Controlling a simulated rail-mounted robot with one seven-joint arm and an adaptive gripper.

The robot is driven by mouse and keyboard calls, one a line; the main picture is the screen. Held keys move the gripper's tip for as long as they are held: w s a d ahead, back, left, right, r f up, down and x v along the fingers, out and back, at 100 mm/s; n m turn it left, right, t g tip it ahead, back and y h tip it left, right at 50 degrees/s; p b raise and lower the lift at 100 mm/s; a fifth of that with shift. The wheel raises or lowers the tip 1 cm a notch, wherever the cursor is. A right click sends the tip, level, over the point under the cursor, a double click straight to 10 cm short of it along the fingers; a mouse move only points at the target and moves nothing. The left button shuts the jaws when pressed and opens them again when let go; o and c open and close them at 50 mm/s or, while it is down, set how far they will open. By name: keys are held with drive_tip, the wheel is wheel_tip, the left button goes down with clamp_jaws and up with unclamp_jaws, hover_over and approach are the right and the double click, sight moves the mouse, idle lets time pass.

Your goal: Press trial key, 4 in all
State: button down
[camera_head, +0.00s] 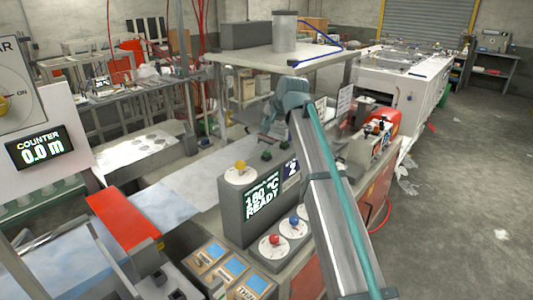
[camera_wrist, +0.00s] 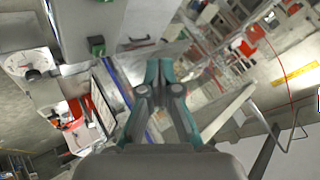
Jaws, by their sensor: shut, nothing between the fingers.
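A grey control box (camera_head: 232,205) stands mid-picture in the head view, with a lit display (camera_head: 263,193) reading a temperature and READY. A small dark panel (camera_head: 291,168) beside it shows a 2. A yellow knob (camera_head: 240,166) sits on top, and red (camera_head: 274,240) and blue (camera_head: 294,220) knobs sit on white dials in front. Dark green buttons (camera_head: 267,155) lie behind the box. I cannot tell which is the trial key. My gripper (camera_head: 268,132) is beyond the box, near these buttons. In the wrist view my gripper (camera_wrist: 160,65) is shut and empty; any contact is unclear.
A grey shelf (camera_head: 300,58) with a cylinder overhangs the area behind my gripper. A black counter sign (camera_head: 40,147) reads 0.0 m at left. Open floor (camera_head: 480,200) is at right.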

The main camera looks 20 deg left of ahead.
sight(267, 153)
drive_tip(key=shift+f+b, duration=1.8)
drive_tip(key=shift+f, duration=2.6)
drive_tip(key=shift+f, duration=0.15)
drive_tip(key=shift+f, duration=0.3)
drive_tip(key=shift+f+b, duration=0.3)
drive_tip(key=shift+f, duration=0.2)
drive_tip(key=shift+r, duration=0.1)
drive_tip(key=shift+r+p, duration=0.45)
drive_tip(key=shift+r, duration=0.4)
drive_tip(key=shift+r, duration=0.1)
drive_tip(key=shift+r+p, duration=1.1)
drive_tip(key=shift+r, duration=1.3)
